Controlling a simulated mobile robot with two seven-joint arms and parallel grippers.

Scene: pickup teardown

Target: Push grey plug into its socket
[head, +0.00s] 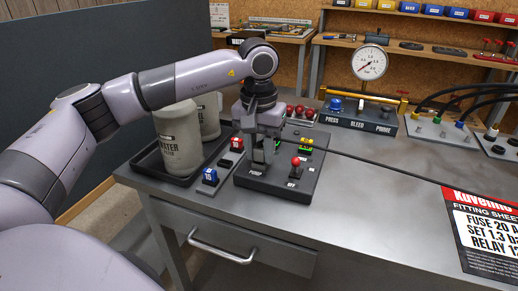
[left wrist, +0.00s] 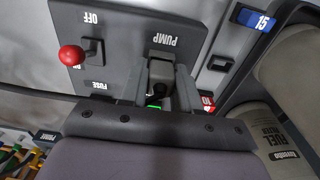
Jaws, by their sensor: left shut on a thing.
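My left gripper (head: 260,158) points down over the dark control box (head: 277,187) on the bench and is shut on the grey plug. In the left wrist view the grey plug (left wrist: 161,72) shows between the fingers (left wrist: 158,92), beside the PUMP label (left wrist: 164,40). The plug's lower end is at or close to the box top; I cannot tell how deep it sits. The socket under it is hidden by the plug and fingers. My right gripper is not in view.
A red-knobbed switch (head: 295,162) stands on the box right of my gripper. Blue fuse 15 (head: 210,176) and a red fuse (head: 237,144) sit to the left. A dark cable (head: 370,160) runs right across the bench.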

